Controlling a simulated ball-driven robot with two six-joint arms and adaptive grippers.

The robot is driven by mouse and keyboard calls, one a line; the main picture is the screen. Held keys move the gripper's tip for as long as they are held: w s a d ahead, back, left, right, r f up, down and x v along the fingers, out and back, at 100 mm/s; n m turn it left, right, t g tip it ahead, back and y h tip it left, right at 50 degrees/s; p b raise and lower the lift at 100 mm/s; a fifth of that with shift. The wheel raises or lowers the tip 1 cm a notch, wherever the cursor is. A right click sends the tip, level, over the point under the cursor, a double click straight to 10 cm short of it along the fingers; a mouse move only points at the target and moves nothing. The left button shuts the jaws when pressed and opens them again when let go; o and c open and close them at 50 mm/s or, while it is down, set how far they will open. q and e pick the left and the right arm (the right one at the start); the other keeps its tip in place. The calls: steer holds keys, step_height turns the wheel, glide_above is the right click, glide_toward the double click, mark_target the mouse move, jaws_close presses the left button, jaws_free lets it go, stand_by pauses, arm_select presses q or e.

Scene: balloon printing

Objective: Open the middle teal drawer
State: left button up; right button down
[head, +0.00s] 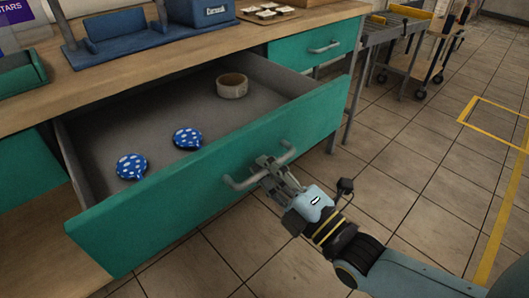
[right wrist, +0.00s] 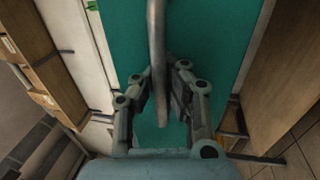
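The teal drawer (head: 215,193) is pulled far out from under the wooden counter, its grey inside showing. Its metal bar handle (head: 260,165) is on the teal front; the bar also runs down the middle of the right wrist view (right wrist: 157,50). My right gripper (head: 270,166) is at the handle, with its fingers (right wrist: 162,85) on either side of the bar and closed in around it. My left gripper is not in view.
Two blue white-dotted items (head: 131,167) and a tape roll (head: 232,86) lie inside the drawer. A shut teal drawer (head: 318,45) is at the right under the counter (head: 150,70). A roller conveyor (head: 385,30) stands beyond. Tiled floor at right is clear.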

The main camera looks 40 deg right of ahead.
steer(key=shift+f, duration=0.15)
steer(key=c, duration=1.3)
jaws_free()
steer(key=shift+c, duration=0.2)
steer(key=s+f, duration=0.2)
steer(key=s, duration=0.9)
steer(key=shift+s+d, duration=0.2)
steer(key=shift+s, duration=0.2)
steer(key=shift+w, duration=0.15)
